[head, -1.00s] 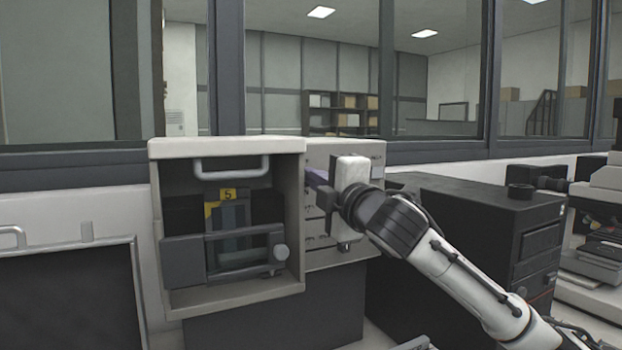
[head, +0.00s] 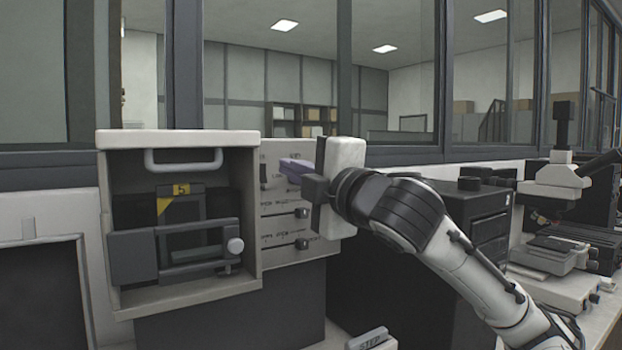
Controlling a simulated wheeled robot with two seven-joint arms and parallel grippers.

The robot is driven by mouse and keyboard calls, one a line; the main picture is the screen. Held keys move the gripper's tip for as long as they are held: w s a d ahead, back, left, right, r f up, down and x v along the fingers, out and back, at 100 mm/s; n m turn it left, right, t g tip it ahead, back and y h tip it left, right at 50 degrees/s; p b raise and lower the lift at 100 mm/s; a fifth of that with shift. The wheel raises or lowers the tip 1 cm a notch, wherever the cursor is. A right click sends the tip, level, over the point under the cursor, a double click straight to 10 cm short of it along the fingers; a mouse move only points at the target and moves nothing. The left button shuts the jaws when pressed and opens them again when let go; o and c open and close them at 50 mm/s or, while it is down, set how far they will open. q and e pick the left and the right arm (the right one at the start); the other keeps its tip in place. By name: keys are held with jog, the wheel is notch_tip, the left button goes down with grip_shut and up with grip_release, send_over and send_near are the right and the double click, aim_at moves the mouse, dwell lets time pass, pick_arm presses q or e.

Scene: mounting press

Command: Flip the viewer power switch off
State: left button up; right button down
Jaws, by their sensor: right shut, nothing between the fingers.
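The viewer (head: 180,138) is a light grey open-fronted box at left centre, with a dark frame and a yellow tag marked 5 inside. A pale control panel (head: 270,232) with small knobs and printed labels joins its right side. A small dark switch (head: 263,176) shows near the panel's upper left; I cannot tell which way it is set. My right gripper (head: 290,170) is shut and empty, its purplish fingers pointing left at the upper part of the panel. The gripper hides part of the panel. I cannot tell if the fingertips touch it. My left gripper is out of view.
A black computer-like case (head: 490,228) stands right of the panel, behind my right arm. A microscope (head: 563,185) is at far right. A dark framed screen (head: 45,305) is at lower left. A grey piece marked STEP (head: 371,340) sits at the bottom.

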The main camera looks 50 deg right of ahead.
jog(key=shift+s+a+r+b, duration=0.1)
jog(key=shift+s+a, duration=0.1)
jog(key=shift+s, duration=0.5)
jog(key=shift+s+a+r+b, duration=0.1)
jog(key=shift+s+a, duration=0.15)
jog(key=shift+s, duration=0.45)
jog(key=shift+s+a+r+b, duration=0.1)
jog(key=shift+s+a, duration=0.1)
jog(key=shift+s, duration=0.5)
